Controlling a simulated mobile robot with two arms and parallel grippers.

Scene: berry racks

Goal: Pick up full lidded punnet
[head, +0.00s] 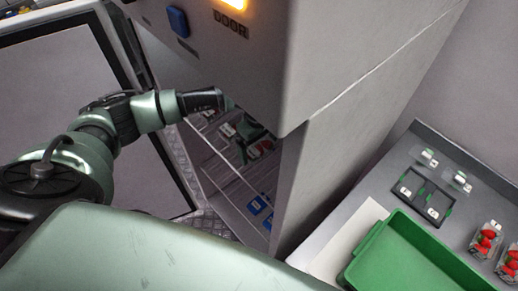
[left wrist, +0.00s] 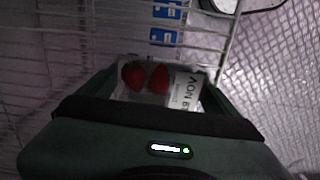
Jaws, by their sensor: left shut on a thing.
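My left gripper (head: 247,132) reaches into the open cabinet with wire racks. In the left wrist view its two dark green fingers (left wrist: 158,88) are shut on a clear punnet (left wrist: 147,92) between them. Red berries (left wrist: 146,77) show inside the punnet, and a white label with dark print (left wrist: 184,88) shows at its right side. The palm hides the punnet's near part, and I cannot make out the lid's edge. In the head view the gripper and cabinet wall partly hide the punnet. My right gripper is not in view.
Wire racks (head: 229,177) with blue tags (head: 258,205) fill the cabinet. Its grey wall (head: 345,95) stands close on the right. On a side table are a green tray (head: 395,262), punnets of red berries (head: 487,240) and a black holder (head: 424,194).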

